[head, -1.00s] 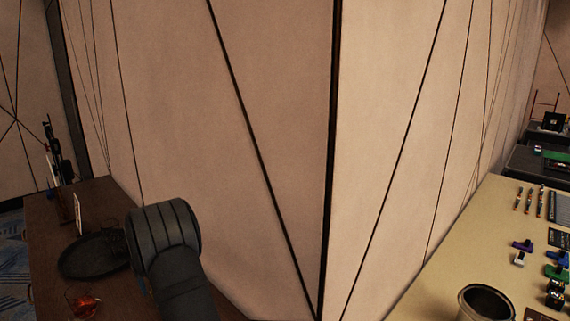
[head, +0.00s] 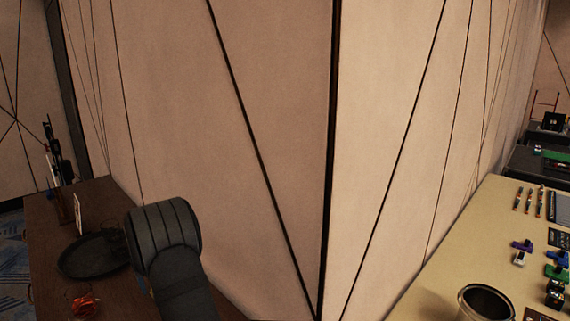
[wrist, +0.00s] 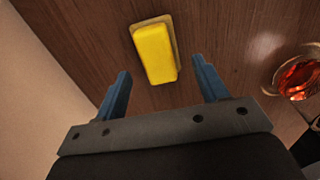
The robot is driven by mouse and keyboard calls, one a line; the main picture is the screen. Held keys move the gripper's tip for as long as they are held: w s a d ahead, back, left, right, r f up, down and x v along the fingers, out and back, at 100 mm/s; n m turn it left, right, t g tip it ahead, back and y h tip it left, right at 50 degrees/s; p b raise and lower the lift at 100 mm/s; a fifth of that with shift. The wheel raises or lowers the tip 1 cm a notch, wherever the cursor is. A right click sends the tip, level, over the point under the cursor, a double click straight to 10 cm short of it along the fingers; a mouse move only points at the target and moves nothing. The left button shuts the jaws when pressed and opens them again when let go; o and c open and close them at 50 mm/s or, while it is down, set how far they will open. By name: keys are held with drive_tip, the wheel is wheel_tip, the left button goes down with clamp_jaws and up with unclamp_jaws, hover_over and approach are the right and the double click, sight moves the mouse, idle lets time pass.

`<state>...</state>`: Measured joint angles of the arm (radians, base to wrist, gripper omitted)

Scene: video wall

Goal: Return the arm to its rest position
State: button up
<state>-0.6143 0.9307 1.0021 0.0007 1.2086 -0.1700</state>
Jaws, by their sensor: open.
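My gripper (wrist: 162,85) shows in the wrist view with its two blue fingers wide apart and nothing between them. My dark arm fills the lower left of the head view, where the fingers are hidden. Beyond the fingertips in the wrist view, a yellow block (wrist: 155,52) lies on the brown wooden table, apart from both fingers. The table also shows in the head view (head: 45,225).
A glass with red-orange contents (head: 82,303) and a dark round tray (head: 92,255) stand on the brown table; the glass also shows in the wrist view (wrist: 298,78). A pale wall corner (head: 270,150) rises behind my arm. A beige table (head: 440,270) holds a metal cup (head: 485,302) and small items.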

wheel_tip(320, 180, down, 2)
drive_tip(key=shift+f, duration=0.1)
wheel_tip(320, 180, up, 4)
drive_tip(key=shift+r, duration=0.2)
drive_tip(key=d+r, duration=0.7)
drive_tip(key=d, duration=0.5)
drive_tip(key=s+d+f, duration=0.2)
drive_tip(key=s+d, duration=0.1)
drive_tip(key=s, duration=0.1)
drive_tip(key=s+d+f, duration=0.2)
drive_tip(key=s+d, duration=0.2)
drive_tip(key=s, duration=0.1)
drive_tip(key=s+d+f, duration=0.2)
drive_tip(key=s+d, duration=0.1)
drive_tip(key=s, duration=0.2)
drive_tip(key=shift+d+f, duration=0.25)
drive_tip(key=shift+f, duration=0.1)
drive_tip(key=s+d+f, duration=0.2)
drive_tip(key=s+d, duration=0.5)
drive_tip(key=d, duration=0.2)
drive_tip(key=s+d+f, duration=0.1)
drive_tip(key=s+d, duration=0.5)
drive_tip(key=d, duration=0.2)
drive_tip(key=shift+s+d+f, duration=0.35)
drive_tip(key=shift+o, duration=0.4)
